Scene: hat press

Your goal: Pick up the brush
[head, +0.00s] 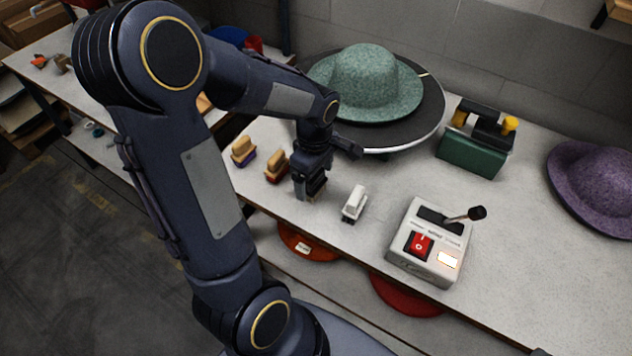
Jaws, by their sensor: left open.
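Several small brushes stand in a row on the light worktop. One brush (243,151) has a wooden top and a purple lower part; another brush (277,166) has a wooden top and a reddish lower part. A white-topped brush (354,204) with a dark base stands to the right. My left gripper (309,193) points down, open, between the reddish brush and the white one. A bit of brown shows at its fingertips, perhaps a further brush, mostly hidden. My right gripper is not in view.
A control box (432,241) with a lever and red switch stands right of the white brush. Behind are a green felt hat (367,82) on a round dark plate, a green block with a black handle (473,153), and a purple hat (598,185). The worktop's front edge is close.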

